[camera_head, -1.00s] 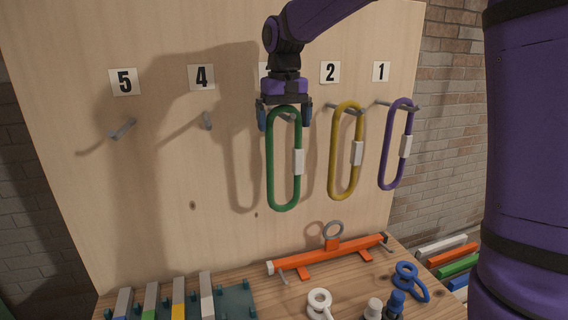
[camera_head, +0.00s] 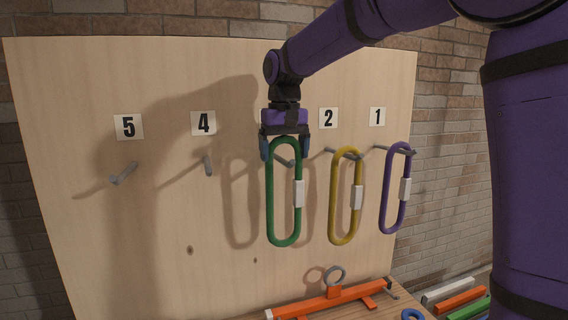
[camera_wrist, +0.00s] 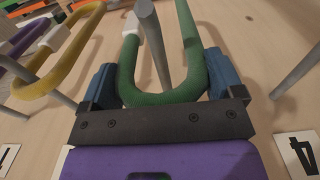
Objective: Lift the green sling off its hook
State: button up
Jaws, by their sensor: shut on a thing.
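The green sling (camera_head: 270,200) is a long upright loop with a white sleeve on its right side. My gripper (camera_head: 285,149) is shut on its top bend, one blue finger on each side. In the wrist view the sling (camera_wrist: 192,45) lies between the blue fingers of my gripper (camera_wrist: 162,78). Its hook (camera_head: 283,160) is a grey peg that shows inside the loop, below the top bend. In the wrist view the hook (camera_wrist: 150,30) runs within the loop's outline; I cannot tell whether it touches the sling. The number plate above this hook is hidden behind my gripper.
A yellow sling (camera_head: 334,200) and a purple sling (camera_head: 385,200) hang on the hooks to the right, under plates 2 and 1. The hooks under 4 (camera_head: 208,165) and 5 (camera_head: 123,174) are empty. An orange bar (camera_head: 320,301) lies on the bench below.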

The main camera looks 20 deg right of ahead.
notch_tip(320, 180, up, 4)
jog(key=shift+f, duration=0.1)
jog(key=s, duration=1.9)
jog(key=shift+s+r, duration=0.15)
jog(key=shift+r, duration=0.95)
jog(key=shift+s+r, duration=0.15)
jog(key=shift+r, duration=0.9)
jog(key=shift+s, duration=0.1)
jog(key=s, duration=1.3)
jog(key=shift+s, duration=0.4)
